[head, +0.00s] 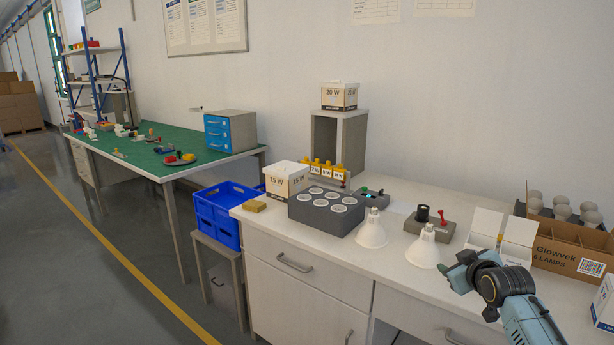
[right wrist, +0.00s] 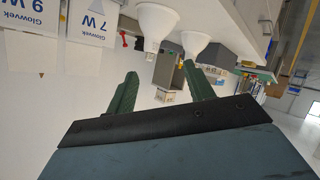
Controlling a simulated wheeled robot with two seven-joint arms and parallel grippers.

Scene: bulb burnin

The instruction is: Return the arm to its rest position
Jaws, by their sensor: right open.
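My right gripper (head: 452,272) is at the lower right of the head view, beside the front edge of the white bench (head: 395,250). Its arm comes in from the lower right. In the right wrist view its two green fingers (right wrist: 160,75) stand apart with nothing between them. Two white cone-shaped lamps stand on the bench: one lamp (head: 372,235) further left, and another lamp (head: 424,252) just behind and left of the gripper, with a gap I cannot judge. They also show in the right wrist view (right wrist: 196,42). My left gripper is not in view.
A brown Glowvek carton (head: 565,248) with several bulbs and open white boxes (head: 487,228) stand close behind the right arm. A grey socket block (head: 326,215), a 15 W box (head: 285,182) and a control base (head: 430,226) are on the bench. The floor (head: 90,270) at left is clear.

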